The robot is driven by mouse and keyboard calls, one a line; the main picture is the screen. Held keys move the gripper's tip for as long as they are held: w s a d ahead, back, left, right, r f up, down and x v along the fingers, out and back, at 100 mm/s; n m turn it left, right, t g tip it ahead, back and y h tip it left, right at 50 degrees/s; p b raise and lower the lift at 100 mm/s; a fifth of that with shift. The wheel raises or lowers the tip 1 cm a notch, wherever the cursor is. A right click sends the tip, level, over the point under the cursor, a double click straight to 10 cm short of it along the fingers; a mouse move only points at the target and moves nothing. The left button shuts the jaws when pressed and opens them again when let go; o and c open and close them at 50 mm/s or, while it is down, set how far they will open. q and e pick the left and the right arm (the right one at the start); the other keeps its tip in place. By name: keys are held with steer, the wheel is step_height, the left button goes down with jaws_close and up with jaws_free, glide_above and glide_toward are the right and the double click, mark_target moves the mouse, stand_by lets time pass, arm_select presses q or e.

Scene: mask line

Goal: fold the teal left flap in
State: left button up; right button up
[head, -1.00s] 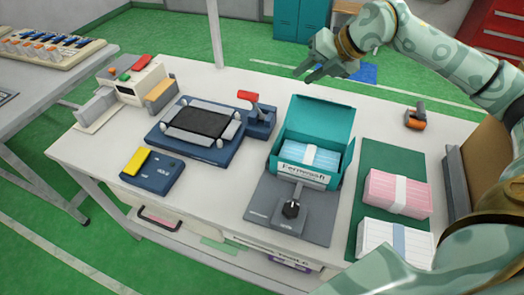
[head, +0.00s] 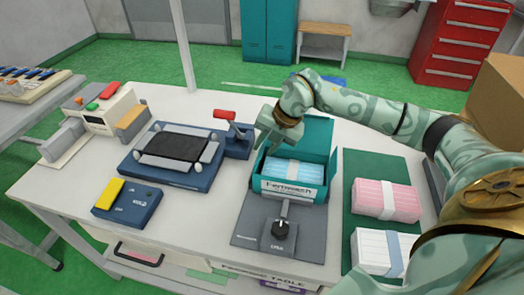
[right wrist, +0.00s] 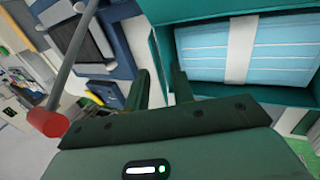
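A teal box (head: 292,192) stands open on a grey fixture, with a strapped stack of light blue masks (head: 292,171) inside. Its back lid (head: 318,136) stands up. The left flap is largely hidden behind my right gripper in the head view, so I cannot tell its exact angle. My right gripper (head: 264,139) is over the box's left rear edge, fingers pointing down. My left gripper is not in view.
A red-topped lever (head: 224,115) rises left of the box; its red knob (right wrist: 48,122) is close in the right wrist view. A dark blue machine (head: 175,155) stands further left. Pink (head: 386,199) and white (head: 376,250) mask stacks lie on a green mat at right.

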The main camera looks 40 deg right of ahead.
steer(key=shift+x, duration=0.9)
jaws_close()
